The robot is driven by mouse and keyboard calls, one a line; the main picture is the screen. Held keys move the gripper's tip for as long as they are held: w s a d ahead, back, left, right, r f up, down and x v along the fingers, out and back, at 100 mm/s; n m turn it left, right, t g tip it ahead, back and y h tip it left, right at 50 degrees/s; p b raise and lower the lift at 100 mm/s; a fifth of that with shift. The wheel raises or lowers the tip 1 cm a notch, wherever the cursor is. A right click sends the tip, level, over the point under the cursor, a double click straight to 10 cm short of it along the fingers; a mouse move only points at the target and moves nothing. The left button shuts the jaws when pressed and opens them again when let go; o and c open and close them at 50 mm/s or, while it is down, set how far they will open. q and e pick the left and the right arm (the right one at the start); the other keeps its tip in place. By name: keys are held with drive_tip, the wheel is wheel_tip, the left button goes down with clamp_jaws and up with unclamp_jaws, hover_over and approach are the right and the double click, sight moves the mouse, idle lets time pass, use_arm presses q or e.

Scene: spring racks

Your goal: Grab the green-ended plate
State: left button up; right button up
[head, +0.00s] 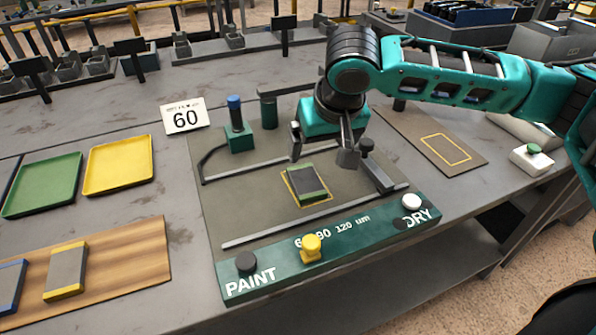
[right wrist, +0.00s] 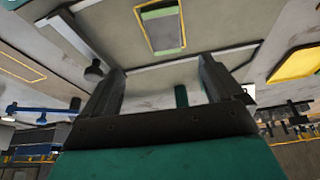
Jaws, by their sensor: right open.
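The green-ended plate (head: 306,185) has a dark grey middle and green ends. It lies flat inside a yellow outline on the mat of the PAINT/DRY station. It also shows near the top of the right wrist view (right wrist: 162,30). My right gripper (head: 321,156) is open and empty, with its fingers pointing down just behind and above the plate, apart from it. In the right wrist view the two fingers (right wrist: 162,70) stand wide apart with nothing between them. My left gripper is not in view.
The green front panel (head: 330,250) carries black, yellow and white knobs. Metal rails flank the plate, and a green post (head: 237,125) stands behind left. Green (head: 45,185) and yellow (head: 118,166) trays lie left, above a wooden board (head: 130,265) with yellow-ended and blue-ended plates.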

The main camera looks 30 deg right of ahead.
approach(306, 179)
drive_tip(key=shift+d+f+b, duration=0.35)
drive_tip(key=shift+f+b, duration=0.1)
drive_tip(key=shift+f, duration=0.45)
drive_tip(key=x, duration=0.3)
drive_tip(key=b+x, duration=0.1)
drive_tip(key=x, duration=0.1)
drive_tip(key=shift+w+a+f, duration=0.2)
drive_tip(key=shift+w+a, duration=0.1)
drive_tip(key=shift+a, duration=0.05)
drive_tip(key=shift+w+f, duration=0.1)
drive_tip(key=shift+f, duration=0.15)
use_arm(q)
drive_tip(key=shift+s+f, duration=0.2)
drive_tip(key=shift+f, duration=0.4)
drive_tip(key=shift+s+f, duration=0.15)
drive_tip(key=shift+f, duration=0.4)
use_arm(e)
drive_tip(key=shift+d, duration=0.1)
drive_tip(key=c, duration=1.7)
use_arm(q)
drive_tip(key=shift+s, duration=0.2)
use_arm(e)
drive_tip(key=shift+w+r, duration=0.1)
clamp_jaws()
